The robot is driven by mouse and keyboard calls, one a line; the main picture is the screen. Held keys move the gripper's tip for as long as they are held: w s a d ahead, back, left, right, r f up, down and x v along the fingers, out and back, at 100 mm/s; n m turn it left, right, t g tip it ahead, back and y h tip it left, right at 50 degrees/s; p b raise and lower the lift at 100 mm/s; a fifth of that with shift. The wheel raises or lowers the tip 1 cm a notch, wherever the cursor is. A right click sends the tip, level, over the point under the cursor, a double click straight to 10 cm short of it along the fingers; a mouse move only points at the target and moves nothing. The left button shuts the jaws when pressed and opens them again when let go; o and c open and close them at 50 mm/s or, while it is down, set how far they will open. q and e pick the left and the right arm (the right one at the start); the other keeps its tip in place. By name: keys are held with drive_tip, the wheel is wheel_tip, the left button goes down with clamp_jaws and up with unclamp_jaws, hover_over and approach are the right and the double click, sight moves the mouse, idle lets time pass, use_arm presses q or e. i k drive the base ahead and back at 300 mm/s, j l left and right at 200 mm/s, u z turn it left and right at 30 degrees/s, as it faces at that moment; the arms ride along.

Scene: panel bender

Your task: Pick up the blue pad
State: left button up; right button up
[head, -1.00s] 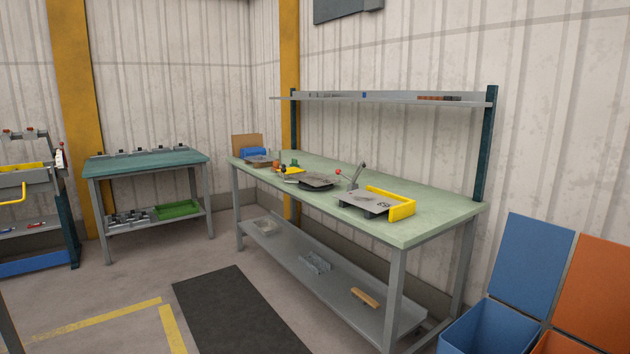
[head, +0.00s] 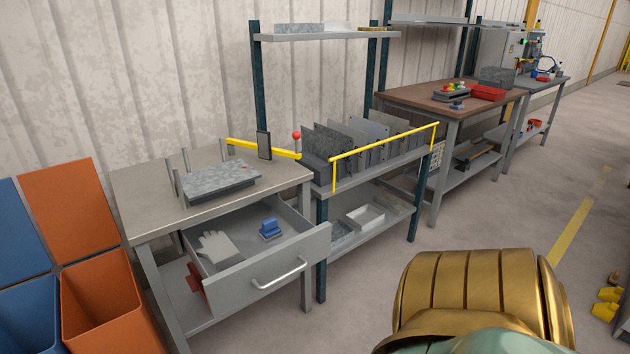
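In the head view a small blue object (head: 270,228), which looks like the blue pad, sits in the open drawer (head: 290,264) of a grey workbench. It lies toward the drawer's right side, beside a pale glove (head: 217,248). Neither of my grippers shows in this view. A gold and green part of my own body fills the lower right of the picture, well apart from the drawer.
The drawer juts out from the workbench (head: 150,206), its bar handle facing the floor area. Orange and blue bins (head: 105,310) stand at left. A rack of metal plates (head: 365,150) with a yellow rail adjoins at right. The floor in front is clear.

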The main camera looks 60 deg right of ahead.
sight(270, 231)
drive_tip(key=z, duration=1.65)
drive_tip(key=i+l, duration=0.1)
drive_tip(key=l, duration=0.3)
drive_tip(key=u, duration=0.05)
